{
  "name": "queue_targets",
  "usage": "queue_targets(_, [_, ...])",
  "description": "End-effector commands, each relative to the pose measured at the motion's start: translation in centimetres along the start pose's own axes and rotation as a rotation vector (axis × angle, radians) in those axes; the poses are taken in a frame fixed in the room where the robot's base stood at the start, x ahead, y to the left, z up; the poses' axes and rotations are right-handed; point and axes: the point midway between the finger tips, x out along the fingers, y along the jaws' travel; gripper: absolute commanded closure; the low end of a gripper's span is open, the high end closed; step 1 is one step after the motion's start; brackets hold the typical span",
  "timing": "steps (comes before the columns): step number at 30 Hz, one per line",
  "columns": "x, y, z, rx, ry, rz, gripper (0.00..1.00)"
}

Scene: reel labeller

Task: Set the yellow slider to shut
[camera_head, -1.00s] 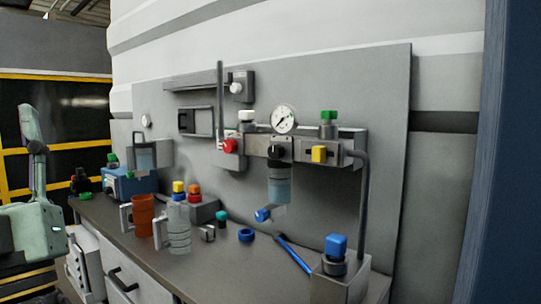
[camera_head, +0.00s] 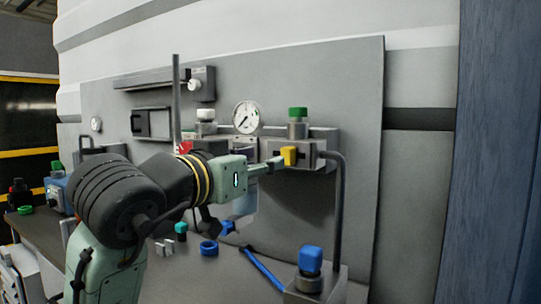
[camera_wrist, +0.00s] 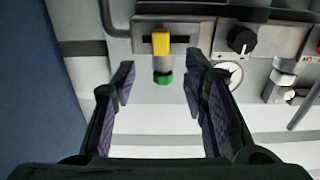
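The yellow slider (camera_head: 289,155) is a small block on a dark slot in a grey box, at the right end of the wall-mounted bar. In the wrist view the yellow slider (camera_wrist: 161,42) shows whole, left of the middle of its slot (camera_wrist: 180,39). My gripper (camera_head: 264,166) reaches in from the left in the head view, its fingertips close to the slider. In the wrist view my gripper (camera_wrist: 160,80) is open and empty, and the slider appears just beyond the gap between its fingers. I see no contact.
A green-capped valve (camera_head: 298,120) and a gauge (camera_head: 246,117) sit above the bar. A black knob (camera_wrist: 241,40) is beside the slider box. A bent pipe (camera_head: 340,210) drops at its right to a blue-knobbed block (camera_head: 310,262). A blue stick (camera_head: 262,268) lies on the bench.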

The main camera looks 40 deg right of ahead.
Motion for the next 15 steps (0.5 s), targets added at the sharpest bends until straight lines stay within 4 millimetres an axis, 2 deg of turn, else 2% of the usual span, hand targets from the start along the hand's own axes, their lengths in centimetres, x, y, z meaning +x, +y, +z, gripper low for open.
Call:
queue_targets(9, [6.0,-0.1,-0.2,-0.002,0.0,0.0,0.6])
queue_targets(15, [8.6,-0.2,-0.2,-0.001,0.002,-0.002,0.6])
